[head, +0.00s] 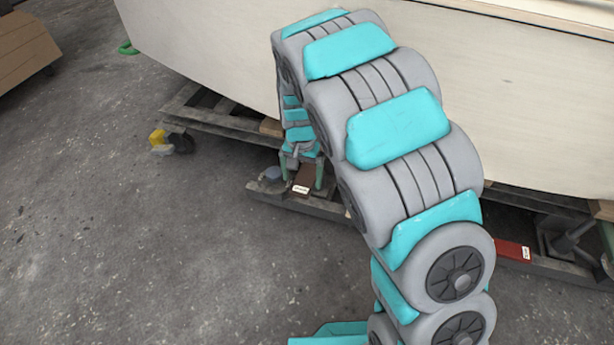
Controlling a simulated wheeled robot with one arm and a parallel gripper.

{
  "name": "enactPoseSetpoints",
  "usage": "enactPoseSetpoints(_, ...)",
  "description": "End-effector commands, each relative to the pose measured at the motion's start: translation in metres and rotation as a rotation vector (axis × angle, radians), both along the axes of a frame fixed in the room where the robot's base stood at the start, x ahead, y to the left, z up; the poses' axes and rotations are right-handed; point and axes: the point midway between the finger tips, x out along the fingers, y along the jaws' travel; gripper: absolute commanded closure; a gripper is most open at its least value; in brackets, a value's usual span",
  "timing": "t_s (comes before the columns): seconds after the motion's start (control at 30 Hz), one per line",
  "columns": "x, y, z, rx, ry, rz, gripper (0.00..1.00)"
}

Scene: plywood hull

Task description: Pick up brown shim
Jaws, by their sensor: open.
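The brown shim (303,177) is a small dark brown block with a white label, on the wooden support beam below the pale hull. My gripper (302,173) points down at it from above. Its two greenish fingers are open, one at the left and one at the right of the shim. I cannot tell whether either finger touches it. The top of the shim is partly hidden by my gripper.
A red block with a white label (513,250) lies on the beam at the right. The pale plywood hull (210,50) rises close behind my arm. A yellow and black object (170,141) sits at the left. The grey floor (130,250) in front is clear.

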Motion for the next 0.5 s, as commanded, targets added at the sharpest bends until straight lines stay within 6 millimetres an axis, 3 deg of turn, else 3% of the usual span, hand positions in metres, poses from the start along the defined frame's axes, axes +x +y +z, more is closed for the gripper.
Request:
enactPoseSetpoints(0.13, 0.000, 0.000, -0.021, 0.000, 0.001, 0.001, 0.00)
enactPoseSetpoints(0.37, 0.000, 0.000, -0.024, 0.001, -0.001, 0.001, 0.00)
enactPoseSetpoints(0.5, 0.000, 0.000, -0.024, 0.001, -0.001, 0.001, 0.12)
